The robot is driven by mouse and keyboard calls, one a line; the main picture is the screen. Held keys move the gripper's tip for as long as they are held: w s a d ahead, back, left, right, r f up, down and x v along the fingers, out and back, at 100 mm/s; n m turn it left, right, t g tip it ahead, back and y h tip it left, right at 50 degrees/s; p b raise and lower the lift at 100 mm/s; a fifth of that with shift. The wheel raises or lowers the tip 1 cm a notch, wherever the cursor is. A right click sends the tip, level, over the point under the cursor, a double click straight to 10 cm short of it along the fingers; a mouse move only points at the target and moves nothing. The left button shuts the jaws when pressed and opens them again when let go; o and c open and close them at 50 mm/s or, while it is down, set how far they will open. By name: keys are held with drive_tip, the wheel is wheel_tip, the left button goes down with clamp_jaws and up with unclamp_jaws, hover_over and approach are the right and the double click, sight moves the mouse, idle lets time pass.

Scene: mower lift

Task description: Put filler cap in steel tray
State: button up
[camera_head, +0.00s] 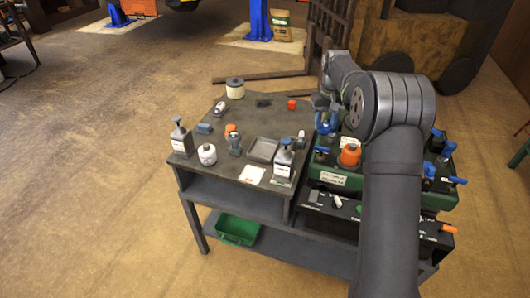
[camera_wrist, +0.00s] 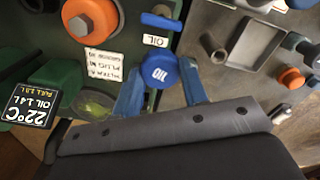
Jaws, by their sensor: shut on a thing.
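The filler cap, a round blue cap marked OIL (camera_wrist: 158,70), sits between the blue fingers of my gripper (camera_wrist: 162,78) in the wrist view. My gripper is shut on it. In the head view my gripper (camera_head: 326,124) is over the left edge of the green machine, and the cap cannot be made out apart from the blue fingers. I cannot tell whether the cap is clear of the machine. The steel tray (camera_head: 262,149), shallow, square and grey, lies on the bench left of my gripper and looks empty. It also shows in the wrist view (camera_wrist: 253,43).
The green machine (camera_head: 333,179) carries an orange cap (camera_head: 350,156). A green bin (camera_head: 237,229) is below.

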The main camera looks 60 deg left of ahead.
drive_tip(key=s+a+n, duration=0.1)
drive_tip(key=s, duration=0.1)
drive_tip(key=s+a+f+n, duration=0.1)
drive_tip(key=s+a, duration=0.1)
drive_tip(key=s, duration=0.1)
drive_tip(key=s+a+f+n, duration=0.1)
drive_tip(key=s+a, duration=0.1)
drive_tip(key=s, duration=0.1)
drive_tip(key=shift+a+f, duration=0.2)
drive_tip(key=s+a+f, duration=0.4)
drive_tip(key=s+a, duration=0.1)
drive_tip(key=s+a+f, duration=0.3)
drive_tip(key=shift+s+a, duration=0.2)
drive_tip(key=shift+f, duration=2)
drive_tip(key=shift+f, duration=0.1)
drive_tip(key=o, duration=1)
wheel_tip(320, 180, up, 12)
drive_tip(key=shift+r, duration=0.15)
